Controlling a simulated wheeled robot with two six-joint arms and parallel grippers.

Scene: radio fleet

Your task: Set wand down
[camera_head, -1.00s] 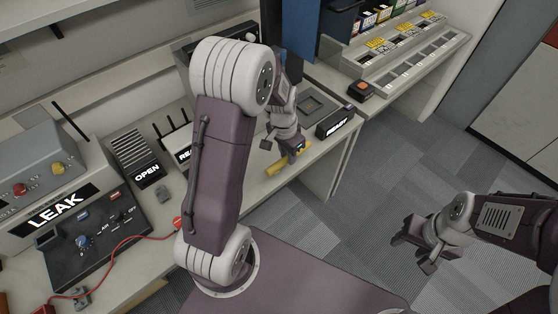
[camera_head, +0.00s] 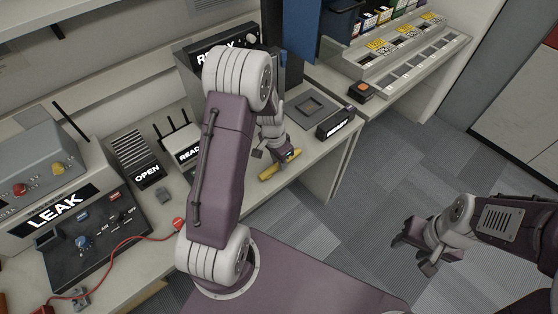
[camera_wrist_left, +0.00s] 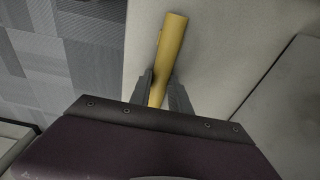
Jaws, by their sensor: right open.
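The yellow wand (camera_head: 268,175) is over the front part of the bench top near its front edge. My left gripper (camera_head: 283,160) is shut on it, pointing down at the bench. In the left wrist view the wand (camera_wrist_left: 168,48) runs out between the two dark fingers (camera_wrist_left: 162,92), over a pale surface. I cannot tell whether the wand touches the bench top. Part of it is hidden by the gripper. My right gripper (camera_head: 408,256) is open and empty over the floor, away from the bench.
A READY sign (camera_head: 334,123) and a square-recessed plate (camera_head: 310,104) are on the bench to the right. A red cable (camera_head: 125,241) crosses the left bench.

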